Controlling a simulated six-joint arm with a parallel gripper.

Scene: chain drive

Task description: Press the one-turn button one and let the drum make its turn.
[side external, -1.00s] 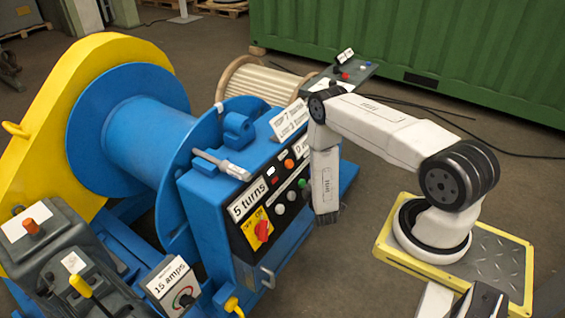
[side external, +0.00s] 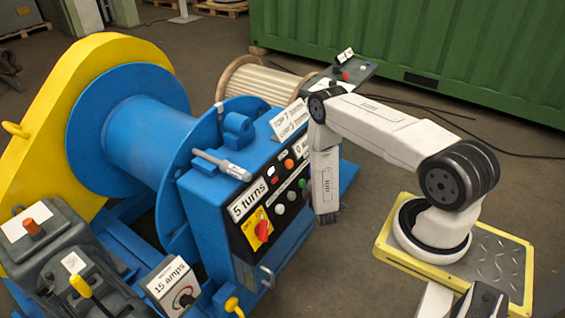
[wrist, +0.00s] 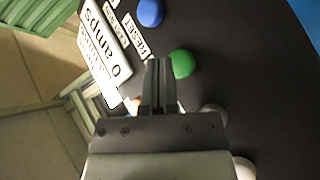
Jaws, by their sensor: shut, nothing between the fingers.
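The blue drum (side external: 140,115) stands at left, bare of rope where I see it. Its blue control cabinet has a dark panel with several buttons. A green button (wrist: 183,63) is just right of my fingertips in the wrist view; it also shows in the side view (side external: 302,183). Pale buttons (side external: 279,209) sit lower on the panel; one pale button (wrist: 215,114) is partly seen beside my gripper. I cannot read which button is the one-turn button. My gripper (wrist: 158,62) is shut and empty, in front of the panel; contact cannot be told.
A red rotary switch (side external: 263,230) on a yellow plate sits under the "5 turns" sign (side external: 247,200). A blue button (wrist: 150,12) and a "0 amps" sign (wrist: 106,62) show in the wrist view.

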